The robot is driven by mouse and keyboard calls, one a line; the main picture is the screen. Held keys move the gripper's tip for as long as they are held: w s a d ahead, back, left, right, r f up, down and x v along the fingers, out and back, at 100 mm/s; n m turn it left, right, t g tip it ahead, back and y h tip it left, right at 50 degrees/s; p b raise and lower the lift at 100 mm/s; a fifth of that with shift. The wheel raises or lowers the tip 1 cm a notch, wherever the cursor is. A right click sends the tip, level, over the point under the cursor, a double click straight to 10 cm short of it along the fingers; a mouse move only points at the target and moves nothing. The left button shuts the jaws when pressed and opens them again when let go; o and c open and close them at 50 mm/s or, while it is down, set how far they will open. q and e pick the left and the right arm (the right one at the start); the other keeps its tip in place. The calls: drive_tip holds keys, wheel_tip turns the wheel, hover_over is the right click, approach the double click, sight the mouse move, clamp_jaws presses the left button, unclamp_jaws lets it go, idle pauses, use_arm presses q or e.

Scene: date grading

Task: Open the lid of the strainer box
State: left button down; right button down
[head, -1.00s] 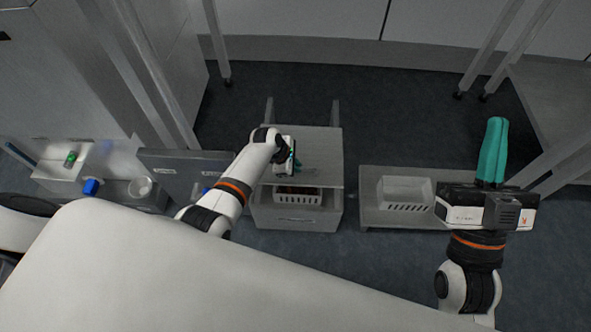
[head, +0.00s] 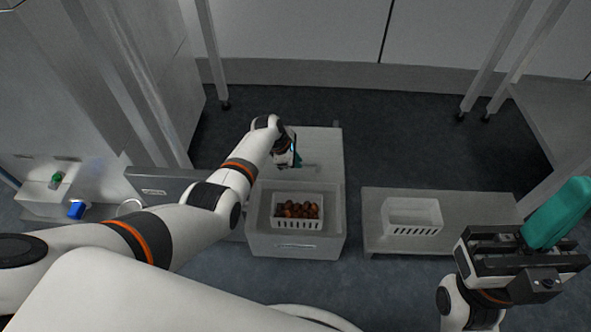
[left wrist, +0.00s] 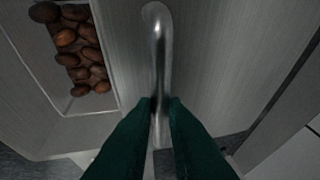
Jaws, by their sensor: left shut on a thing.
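The strainer box (head: 335,222) stands on the floor in the middle of the head view. Its grey lid (head: 325,146) lies at the far side of the box, clear of the front part. A white slotted basket (head: 297,225) of brown dates (head: 296,209) shows uncovered inside. My left gripper (head: 297,159) is over the lid. In the left wrist view, its green fingers (left wrist: 160,104) are shut on the lid's metal bar handle (left wrist: 159,45). My right gripper (head: 560,212) is at the right edge, away from the box; its finger gap is hidden.
An empty white slotted basket (head: 411,231) stands on a low grey stand (head: 372,224) to the right of the box. A grey panel (head: 160,185) and a blue object (head: 76,209) are at the left. Table legs stand at the back; dark floor lies between.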

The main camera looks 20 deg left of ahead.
use_arm(q)
drive_tip(key=shift+w, duration=0.25)
idle(0.3)
drive_tip(key=c, duration=1.5)
unclamp_jaws()
drive_tip(key=shift+o, duration=0.2)
drive_tip(key=shift+a, duration=0.1)
